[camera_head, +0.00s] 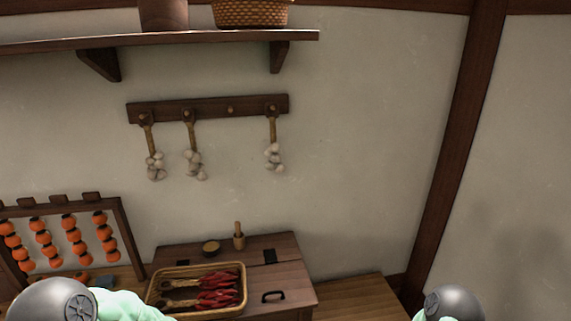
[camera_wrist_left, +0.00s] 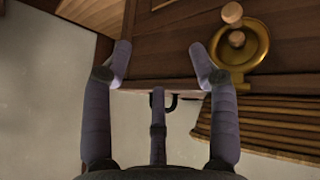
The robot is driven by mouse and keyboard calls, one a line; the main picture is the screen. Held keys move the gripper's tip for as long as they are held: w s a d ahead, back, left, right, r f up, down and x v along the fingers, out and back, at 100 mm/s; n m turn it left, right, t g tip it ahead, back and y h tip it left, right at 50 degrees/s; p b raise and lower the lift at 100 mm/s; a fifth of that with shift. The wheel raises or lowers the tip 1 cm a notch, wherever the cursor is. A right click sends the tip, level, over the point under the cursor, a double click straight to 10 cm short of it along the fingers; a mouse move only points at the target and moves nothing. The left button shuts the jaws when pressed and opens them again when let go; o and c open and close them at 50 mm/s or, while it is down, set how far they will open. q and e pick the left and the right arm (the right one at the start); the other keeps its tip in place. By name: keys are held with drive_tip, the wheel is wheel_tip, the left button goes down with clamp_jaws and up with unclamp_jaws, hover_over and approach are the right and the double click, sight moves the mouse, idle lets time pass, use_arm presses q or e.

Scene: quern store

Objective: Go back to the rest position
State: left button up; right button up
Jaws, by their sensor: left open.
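My left gripper (camera_wrist_left: 160,58) shows in the left wrist view with its fingers spread wide and nothing between them. Behind it is a dark wooden surface with a black handle (camera_wrist_left: 172,102). The gripper's distance from that surface is hard to tell. In the head view only rounded parts of my arms show at the bottom left and bottom right edges. Neither gripper can be seen there, and my right gripper is in no view.
A wicker tray (camera_head: 153,298) of red chillies lies on a wooden chest (camera_head: 293,276). Garlic braids hang from a peg rail (camera_head: 210,107) below a shelf (camera_head: 200,41). An orange fruit rack (camera_head: 126,228) stands left. A brass dish (camera_wrist_left: 262,42) shows in the left wrist view.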

use_arm(q)
drive_tip(key=s+d+f+n+g+b, duration=0.1)
drive_tip(key=s+f+g+b, duration=0.2)
drive_tip(key=s+f, duration=0.7)
drive_tip(key=s+d+f+n+g+b, duration=0.1)
drive_tip(key=s+f+g+b, duration=0.2)
drive_tip(key=s+f, duration=0.8)
wheel_tip(320, 180, down, 5)
drive_tip(key=shift+s+f+b, duration=0.1)
drive_tip(key=shift+s+b, duration=0.05)
drive_tip(key=shift+b, duration=0.75)
idle(1.2)
